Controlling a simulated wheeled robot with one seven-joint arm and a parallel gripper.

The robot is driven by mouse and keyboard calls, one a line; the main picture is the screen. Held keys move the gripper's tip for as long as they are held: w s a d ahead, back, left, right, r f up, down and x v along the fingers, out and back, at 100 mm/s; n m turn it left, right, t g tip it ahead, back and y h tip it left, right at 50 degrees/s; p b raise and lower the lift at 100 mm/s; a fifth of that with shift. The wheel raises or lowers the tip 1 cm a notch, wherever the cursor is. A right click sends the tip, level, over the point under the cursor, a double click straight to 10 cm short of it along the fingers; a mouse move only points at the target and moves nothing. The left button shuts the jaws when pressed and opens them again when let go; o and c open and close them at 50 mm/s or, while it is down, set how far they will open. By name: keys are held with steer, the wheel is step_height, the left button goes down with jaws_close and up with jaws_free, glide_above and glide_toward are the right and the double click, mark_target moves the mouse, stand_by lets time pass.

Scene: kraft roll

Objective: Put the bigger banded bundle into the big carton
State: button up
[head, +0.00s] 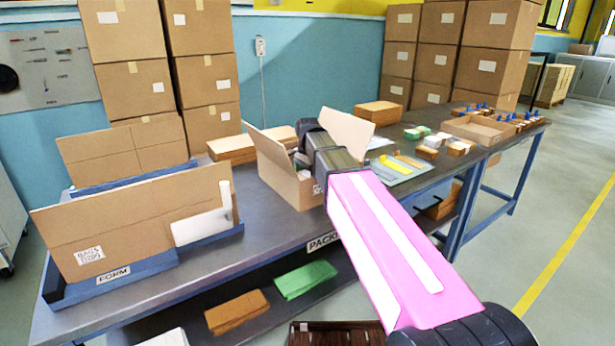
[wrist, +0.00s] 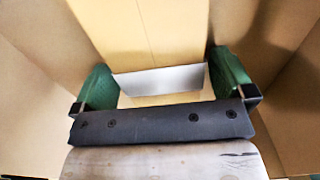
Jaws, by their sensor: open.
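The big carton (head: 293,186) stands open on the bench with its flaps up. My gripper (wrist: 163,82) is down inside it, with tan cardboard walls around it in the wrist view. Its green-padded fingers are wide apart. A pale strip (wrist: 160,80) with tan below it lies between them, beyond the dark palm bar. It may be a banded bundle, but I cannot tell. In the head view the carton and my arm hide the fingers. Small bundles with pale bands (head: 427,152) lie on the bench to the right; I cannot tell which is bigger.
A flat tray with yellow items (head: 390,168) lies right of the carton. Cardboard sheets in a blue holder (head: 140,262) stand at left. A shallow box (head: 478,130) stands at the far end. Bare bench shows left of the carton.

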mark_target(308, 174)
step_height(308, 174, up, 12)
stand_by(0.6)
